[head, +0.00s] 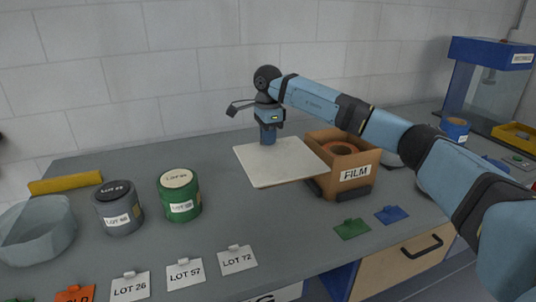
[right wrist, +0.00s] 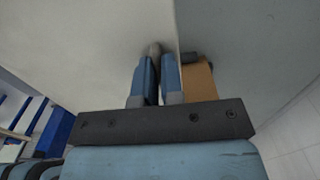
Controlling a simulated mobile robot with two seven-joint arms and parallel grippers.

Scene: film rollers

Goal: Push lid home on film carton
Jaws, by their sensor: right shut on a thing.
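The film carton (head: 355,175) is a brown box with a FILM label, standing right of the table's middle. Its top is open over most of its width, and an orange-brown roll (head: 341,147) shows inside. The lid (head: 280,168) is a flat off-white panel, roughly level, reaching out to the left of the carton with its right edge at the carton's left side. My left gripper is not in view.
A green tin (head: 180,200) and a grey tin (head: 118,212) stand left of the lid. A translucent bowl (head: 37,232) and a yellow bar (head: 66,183) are farther left. Several lot cards line the front edge. A green tag (head: 352,229) and a blue tag (head: 392,215) lie before the carton.

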